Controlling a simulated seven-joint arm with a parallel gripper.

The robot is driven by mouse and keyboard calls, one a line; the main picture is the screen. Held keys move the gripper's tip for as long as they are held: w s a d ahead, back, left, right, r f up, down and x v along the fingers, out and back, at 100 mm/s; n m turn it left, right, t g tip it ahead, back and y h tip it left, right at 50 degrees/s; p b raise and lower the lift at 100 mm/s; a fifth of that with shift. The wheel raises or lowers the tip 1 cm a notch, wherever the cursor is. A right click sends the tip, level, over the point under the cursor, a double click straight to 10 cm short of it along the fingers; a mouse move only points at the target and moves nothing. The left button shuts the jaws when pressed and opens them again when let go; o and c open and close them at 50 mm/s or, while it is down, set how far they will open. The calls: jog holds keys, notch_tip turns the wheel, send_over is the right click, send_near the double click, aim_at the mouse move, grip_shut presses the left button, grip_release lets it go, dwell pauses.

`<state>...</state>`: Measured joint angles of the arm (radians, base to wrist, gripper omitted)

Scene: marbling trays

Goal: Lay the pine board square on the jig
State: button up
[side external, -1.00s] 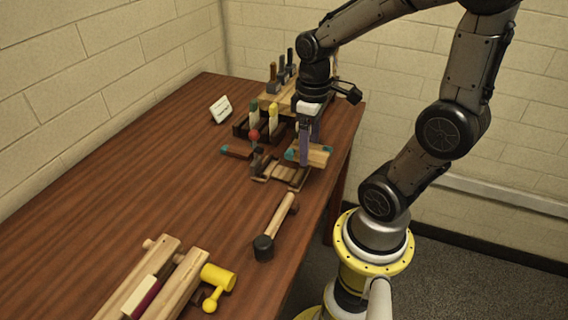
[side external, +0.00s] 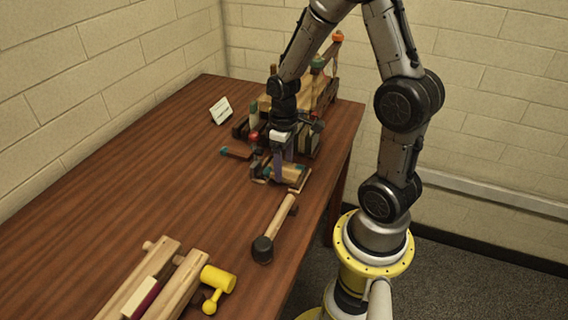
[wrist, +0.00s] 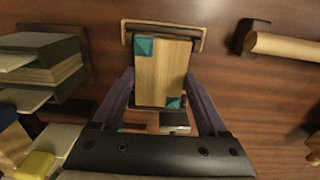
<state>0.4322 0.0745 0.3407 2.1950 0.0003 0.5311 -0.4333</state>
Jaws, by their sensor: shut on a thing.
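The pine board (wrist: 163,75) is pale wood with teal patches at two opposite corners. My gripper (wrist: 160,82) is shut on it, one purple finger along each long side. In the side view, my gripper (side external: 284,165) holds the board (side external: 290,172) low over the wooden jig (side external: 301,181). The jig's far end (wrist: 185,30) shows beyond the board in the wrist view, and the board looks nearly in line with it. The board hides much of the jig. I cannot tell whether the two touch.
A red-knobbed piece (side external: 253,136) and a small teal-ended wooden piece (side external: 236,152) stand close by on the left. A mallet (side external: 276,226) lies in front. Tool racks crowd behind, with a white card (side external: 221,110) to their left. The table's left-middle (side external: 150,190) is clear.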

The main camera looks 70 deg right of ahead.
aim_at(284, 169)
jog(key=shift+f, duration=0.15)
jog(key=o, duration=1.3)
jog(key=shift+c, duration=0.2)
notch_tip(284, 169, up, 12)
jog(key=s+a+r+t, duration=0.5)
jog(key=s+a+r, duration=0.2)
jog(key=a, duration=0.5)
jog(key=s, duration=0.2)
jog(key=shift+s+t, duration=0.3)
